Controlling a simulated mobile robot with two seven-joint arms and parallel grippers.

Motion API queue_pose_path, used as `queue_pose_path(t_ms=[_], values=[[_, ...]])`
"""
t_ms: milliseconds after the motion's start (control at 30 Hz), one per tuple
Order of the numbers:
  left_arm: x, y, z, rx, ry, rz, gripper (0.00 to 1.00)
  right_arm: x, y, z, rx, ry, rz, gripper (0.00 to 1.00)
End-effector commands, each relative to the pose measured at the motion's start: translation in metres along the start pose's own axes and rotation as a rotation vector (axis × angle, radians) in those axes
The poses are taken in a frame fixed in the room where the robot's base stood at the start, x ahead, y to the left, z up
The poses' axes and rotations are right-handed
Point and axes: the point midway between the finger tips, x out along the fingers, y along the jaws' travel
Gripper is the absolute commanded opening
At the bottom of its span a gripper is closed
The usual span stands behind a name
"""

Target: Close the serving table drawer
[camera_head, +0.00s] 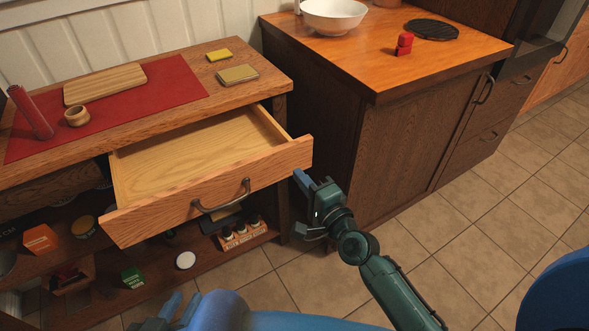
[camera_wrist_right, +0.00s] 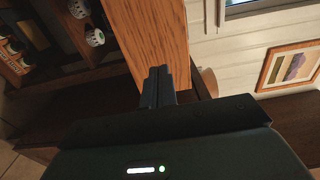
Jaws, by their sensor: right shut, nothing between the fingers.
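The serving table drawer (camera_head: 200,165) is pulled out and empty, with a wooden front (camera_head: 215,195) and a dark curved handle (camera_head: 222,197). My right gripper (camera_head: 299,176) is shut and empty at the right end of the drawer front. In the right wrist view, its closed fingers (camera_wrist_right: 158,84) point at the wooden drawer front (camera_wrist_right: 146,40), very close to it; I cannot tell whether they touch. My left gripper (camera_head: 182,300) is low at the bottom edge of the head view, in front of the table, with its fingers apart.
The serving table top (camera_head: 150,120) holds a red mat (camera_head: 185,90), a board (camera_head: 104,84) and small items. A lower shelf (camera_head: 150,285) holds jars and boxes. A dark cabinet (camera_head: 400,150) stands to the right. Tiled floor (camera_head: 470,245) is clear in front.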

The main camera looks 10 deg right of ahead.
Motion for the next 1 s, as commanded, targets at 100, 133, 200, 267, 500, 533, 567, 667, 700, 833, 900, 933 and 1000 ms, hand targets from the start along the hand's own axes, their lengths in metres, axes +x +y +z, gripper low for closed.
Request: queue_pose_path(t_ms=[100,133,200,267,500,533,567,667,700,833,900,933,1000], values=[[0.002,0.000,-0.001,0.001,0.005,0.001,0.25,0.019,0.000,0.000,-0.001,0.000,-0.001,0.00],[0.002,0.000,-0.001,0.002,0.006,0.001,0.25,0.022,0.000,0.000,-0.001,0.000,-0.001,0.00],[0.002,0.000,-0.002,0.002,0.007,0.001,0.25,0.028,0.001,0.000,-0.002,0.000,0.000,0.00],[0.002,0.000,-0.002,0.002,0.009,0.001,0.25,0.031,0.001,0.000,-0.002,0.000,0.001,0.00],[0.000,0.000,-0.004,0.002,0.013,0.000,0.25,0.034,0.001,0.000,-0.002,0.000,0.001,0.00],[0.000,0.000,-0.004,0.001,0.013,0.000,0.25,0.034,0.001,0.000,-0.002,0.000,0.001,0.00],[0.000,0.000,-0.003,0.001,0.012,0.000,0.25,0.034,0.001,0.000,-0.002,0.000,0.001,0.00],[-0.001,0.000,-0.002,0.000,0.009,0.000,0.25,0.034,0.001,0.000,-0.002,0.000,0.001,0.00],[-0.001,0.000,-0.002,0.000,0.008,0.000,0.25,0.034,0.001,0.000,-0.002,0.000,0.001,0.00],[-0.001,0.000,0.001,0.000,0.009,-0.001,0.25,0.043,0.001,0.000,-0.001,0.000,-0.001,0.00],[-0.001,-0.001,0.002,0.002,0.013,-0.003,0.25,0.052,0.001,0.000,-0.001,0.000,-0.002,0.00],[-0.001,-0.001,0.002,0.003,0.016,-0.004,0.25,0.058,0.001,0.000,-0.001,0.000,-0.002,0.00],[-0.002,-0.003,0.002,0.006,0.025,-0.007,0.25,0.073,0.001,0.001,0.000,-0.001,-0.003,0.00]])
